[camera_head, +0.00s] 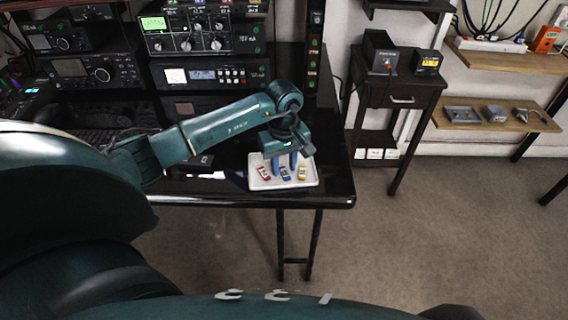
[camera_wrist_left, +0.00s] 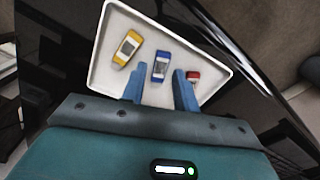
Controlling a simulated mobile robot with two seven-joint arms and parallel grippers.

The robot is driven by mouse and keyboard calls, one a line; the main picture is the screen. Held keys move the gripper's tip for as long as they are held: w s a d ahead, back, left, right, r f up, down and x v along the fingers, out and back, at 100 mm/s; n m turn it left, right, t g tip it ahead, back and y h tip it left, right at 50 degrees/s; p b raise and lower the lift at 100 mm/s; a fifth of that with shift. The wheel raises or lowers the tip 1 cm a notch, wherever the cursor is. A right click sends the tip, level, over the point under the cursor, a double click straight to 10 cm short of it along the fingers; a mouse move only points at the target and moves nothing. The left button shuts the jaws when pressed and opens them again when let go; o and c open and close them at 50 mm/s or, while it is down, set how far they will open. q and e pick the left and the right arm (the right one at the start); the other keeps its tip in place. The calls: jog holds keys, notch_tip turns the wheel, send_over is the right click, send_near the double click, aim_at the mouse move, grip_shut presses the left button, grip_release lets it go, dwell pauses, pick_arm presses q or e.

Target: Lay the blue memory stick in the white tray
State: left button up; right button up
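The white tray (camera_head: 310,183) sits near the front right corner of the black table; it also shows in the left wrist view (camera_wrist_left: 104,80). The blue memory stick (camera_head: 285,173) lies in the tray, between a red stick and a yellow stick. In the left wrist view, the blue memory stick (camera_wrist_left: 160,67) is between and just past my left fingertips. My left gripper (camera_head: 284,166) is above the tray, pointing down. Its blue fingers (camera_wrist_left: 160,75) are apart, with a gap showing on each side of the stick. My right gripper is not in view.
A red stick (camera_head: 263,173) and a yellow stick (camera_head: 302,173) lie in the tray on either side. Stacked radio equipment (camera_head: 205,76) stands at the table's back. A small black side table (camera_head: 398,92) is to the right, with open floor in front.

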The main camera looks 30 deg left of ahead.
pick_arm(q)
jog(key=shift+r+p, duration=0.5)
jog(key=shift+r, duration=0.6)
jog(key=o, duration=0.5)
jog(key=shift+o, duration=0.2)
notch_tip(320, 180, up, 13)
dwell(0.5)
